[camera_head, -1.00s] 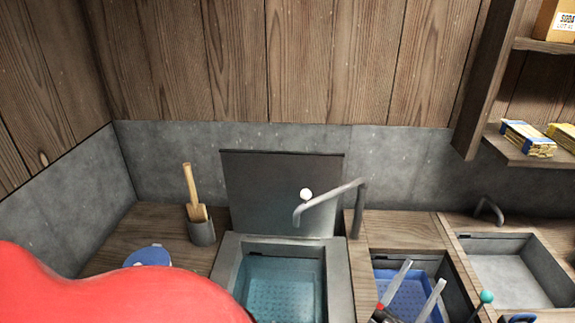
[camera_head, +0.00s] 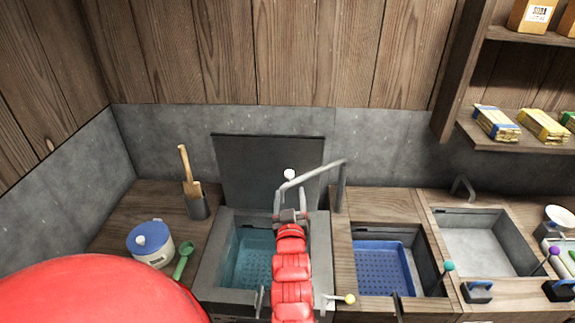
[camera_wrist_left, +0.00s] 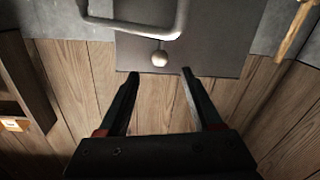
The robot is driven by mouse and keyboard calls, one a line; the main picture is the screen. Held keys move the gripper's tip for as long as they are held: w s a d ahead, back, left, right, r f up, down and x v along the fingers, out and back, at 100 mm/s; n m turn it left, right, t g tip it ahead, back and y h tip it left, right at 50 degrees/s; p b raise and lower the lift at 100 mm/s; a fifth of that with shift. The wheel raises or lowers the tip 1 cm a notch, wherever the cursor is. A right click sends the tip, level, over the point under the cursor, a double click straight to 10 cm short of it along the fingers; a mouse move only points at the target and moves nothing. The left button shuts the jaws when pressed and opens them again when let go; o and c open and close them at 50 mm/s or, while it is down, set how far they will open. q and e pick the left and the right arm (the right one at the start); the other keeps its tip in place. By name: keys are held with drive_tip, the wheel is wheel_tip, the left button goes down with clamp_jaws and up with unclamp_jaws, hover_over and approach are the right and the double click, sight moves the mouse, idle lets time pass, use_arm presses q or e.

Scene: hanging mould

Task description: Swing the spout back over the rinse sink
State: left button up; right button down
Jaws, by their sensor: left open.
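The spout (camera_head: 312,175) is a grey bent pipe on a post behind and between the left and middle basins. It reaches left, its bent-down end over the left basin (camera_head: 212,290), which holds teal water. A white ball (camera_head: 289,174) shows right by the spout. My left gripper (camera_head: 290,192) is open just in front of the spout's free end, pointing at the back wall. In the left wrist view, the gap between my fingers (camera_wrist_left: 158,74) is empty; the spout (camera_wrist_left: 135,28) and ball (camera_wrist_left: 160,58) lie beyond the fingertips. My right gripper is out of view.
A dark panel (camera_head: 240,170) stands up behind the left basin. The middle basin holds a blue basket (camera_head: 383,268); the right basin (camera_head: 475,245) is empty with its own small tap. Left are a holder with a wooden-handled tool (camera_head: 195,195), a blue-lidded pot (camera_head: 150,243) and a green scoop (camera_head: 184,262).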

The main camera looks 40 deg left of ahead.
sight(288, 171)
use_arm(q)
drive_tip(key=p+x, duration=0.3)
drive_tip(key=x, duration=0.8)
drive_tip(key=shift+w+a, duration=0.1)
drive_tip(key=shift+a, duration=0.05)
drive_tip(key=shift+w+a+r, duration=0.1)
drive_tip(key=shift+w+a, duration=0.25)
drive_tip(key=shift+w, duration=0.3)
clamp_jaws()
idle(0.5)
